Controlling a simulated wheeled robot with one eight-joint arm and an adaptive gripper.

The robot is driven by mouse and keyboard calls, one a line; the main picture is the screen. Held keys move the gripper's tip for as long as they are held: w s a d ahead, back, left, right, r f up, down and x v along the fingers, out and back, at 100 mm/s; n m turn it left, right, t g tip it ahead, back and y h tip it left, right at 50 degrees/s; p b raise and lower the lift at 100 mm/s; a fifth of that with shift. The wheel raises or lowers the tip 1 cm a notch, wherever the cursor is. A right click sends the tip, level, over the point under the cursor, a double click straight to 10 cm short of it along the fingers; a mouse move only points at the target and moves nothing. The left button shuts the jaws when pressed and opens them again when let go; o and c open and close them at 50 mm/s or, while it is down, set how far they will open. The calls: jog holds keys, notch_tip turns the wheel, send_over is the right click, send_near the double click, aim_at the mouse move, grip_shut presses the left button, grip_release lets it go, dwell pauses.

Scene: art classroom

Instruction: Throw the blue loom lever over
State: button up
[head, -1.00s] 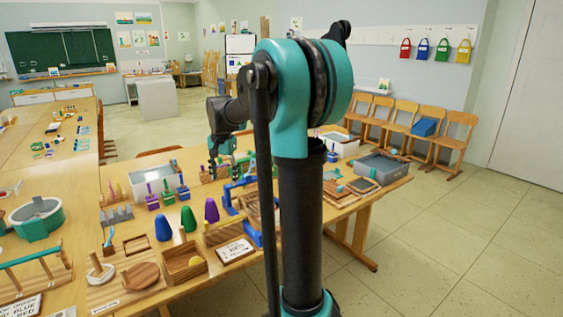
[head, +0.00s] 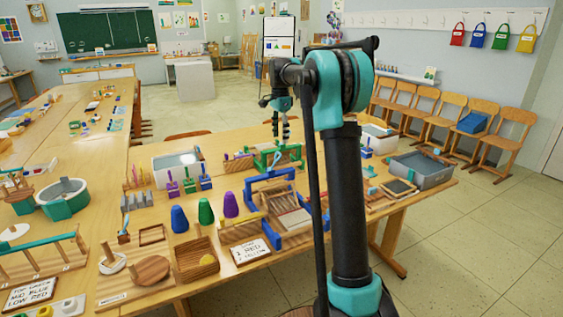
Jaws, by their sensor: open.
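The blue loom (head: 271,178) stands on the near table, right of the middle, with a blue frame, a wooden bed and a pale woven patch. Blue bars show at its back and front; I cannot tell which one is the lever. My arm's upright part stands just right of it and hides some of its right side. My gripper (head: 281,132) is beyond the blue loom, above the table, pointing down beside a green frame (head: 291,153). It is small in view; its fingers are apart and nothing shows between them.
Purple, blue and green cones (head: 204,211) and an open wooden box (head: 197,260) stand left of the loom. A lettered card (head: 250,251) lies at the front edge. Grey trays (head: 422,170) are at the right end. Open floor lies to the right.

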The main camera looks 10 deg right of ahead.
aim_at(274, 163)
notch_tip(274, 163, down, 12)
jog(key=shift+r, duration=0.1)
jog(key=shift+c, duration=0.4)
grip_shut()
dwell(0.4)
